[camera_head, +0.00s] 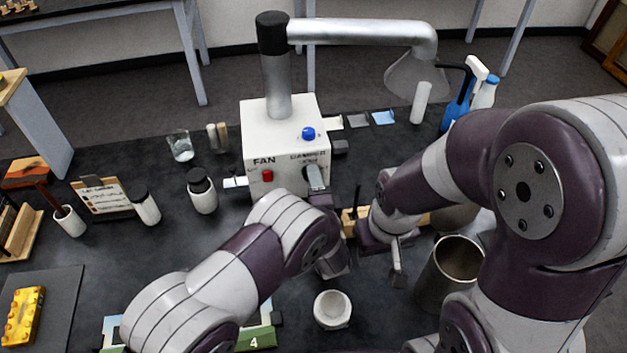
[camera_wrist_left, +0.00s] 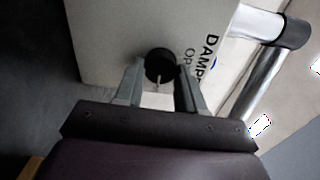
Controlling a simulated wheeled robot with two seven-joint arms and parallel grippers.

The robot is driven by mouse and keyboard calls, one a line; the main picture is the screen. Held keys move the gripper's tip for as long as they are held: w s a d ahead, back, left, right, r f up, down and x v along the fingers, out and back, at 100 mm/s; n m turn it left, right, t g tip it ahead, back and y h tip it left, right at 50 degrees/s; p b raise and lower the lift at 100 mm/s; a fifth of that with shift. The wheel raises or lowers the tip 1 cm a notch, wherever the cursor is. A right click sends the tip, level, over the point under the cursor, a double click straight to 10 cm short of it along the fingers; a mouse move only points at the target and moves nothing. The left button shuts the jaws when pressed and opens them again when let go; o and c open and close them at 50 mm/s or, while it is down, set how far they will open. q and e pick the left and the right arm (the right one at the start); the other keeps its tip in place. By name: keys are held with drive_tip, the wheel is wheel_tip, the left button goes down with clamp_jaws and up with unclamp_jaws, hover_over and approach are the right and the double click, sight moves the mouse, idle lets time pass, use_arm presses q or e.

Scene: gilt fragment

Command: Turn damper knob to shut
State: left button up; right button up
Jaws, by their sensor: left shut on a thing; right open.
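The white fan box (camera_head: 259,133) has a "FAN" label, a red button (camera_head: 267,175) and a damper label on its front. The damper knob (camera_wrist_left: 160,64) is black and round. It sits between the fingers of my left gripper (camera_wrist_left: 160,88) in the left wrist view, and a pale line on it points toward the bottom of that picture. My left gripper (camera_head: 315,179) is shut on the knob at the box's right front and hides it in the head view. My right gripper (camera_head: 398,268) is open and empty, right of the box above the table.
A blue knob (camera_head: 308,133) is on top of the box, below a metal duct (camera_head: 360,31). A metal can (camera_head: 456,262) and a white bowl (camera_head: 332,309) stand near my arms. White jars (camera_head: 203,193) and a glass (camera_head: 180,146) stand left of the box.

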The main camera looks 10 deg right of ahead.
use_arm(q)
drive_tip(key=o, duration=1)
drive_tip(key=s+p, duration=0.3)
drive_tip(key=s, duration=0.9)
drive_tip(key=shift+s+p, duration=0.35)
drive_tip(key=shift+p, duration=0.05)
